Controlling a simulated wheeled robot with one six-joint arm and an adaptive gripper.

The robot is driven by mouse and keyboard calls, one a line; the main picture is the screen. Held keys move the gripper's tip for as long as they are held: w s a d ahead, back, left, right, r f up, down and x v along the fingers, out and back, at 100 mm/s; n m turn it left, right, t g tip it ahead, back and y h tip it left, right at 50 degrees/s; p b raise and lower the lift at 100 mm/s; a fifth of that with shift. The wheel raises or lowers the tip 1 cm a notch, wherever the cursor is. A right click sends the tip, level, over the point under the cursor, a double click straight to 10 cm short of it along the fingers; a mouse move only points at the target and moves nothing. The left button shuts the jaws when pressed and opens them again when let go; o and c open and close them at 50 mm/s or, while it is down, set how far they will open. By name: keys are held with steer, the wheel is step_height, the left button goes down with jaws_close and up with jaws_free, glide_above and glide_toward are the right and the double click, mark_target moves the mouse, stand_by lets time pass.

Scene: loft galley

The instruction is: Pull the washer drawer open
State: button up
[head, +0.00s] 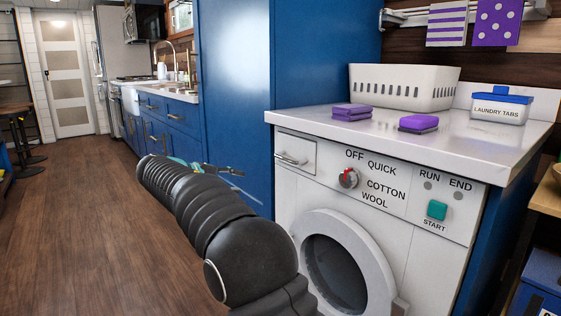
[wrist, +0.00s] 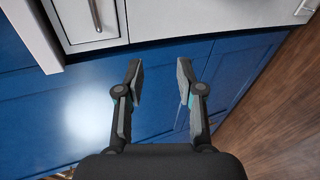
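The washer drawer (head: 295,155) is a small white front with a metal bar handle (head: 291,159), at the upper left of the white washer (head: 410,240). Its face looks flush with the panel. In the wrist view the drawer (wrist: 85,22) and its handle (wrist: 96,14) show at the top left. My gripper (head: 217,169) is left of the drawer in the head view, apart from the handle, in front of the blue cabinet side. In the wrist view my gripper (wrist: 160,80) has its two fingers spread with nothing between them.
The round washer door (head: 345,265) is below. A blue cabinet (head: 236,70) stands behind my gripper. Wooden floor (head: 85,220) is clear at left.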

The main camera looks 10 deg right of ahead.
steer(key=m+h, duration=0.2)
glide_toward(280, 157)
steer(key=a, duration=0.4)
steer(key=s+d, duration=0.1)
steer(key=shift+h, duration=0.3)
steer(key=b+x, duration=0.1)
steer(key=x, duration=1.2)
steer(key=shift+d, duration=0.35)
jaws_close()
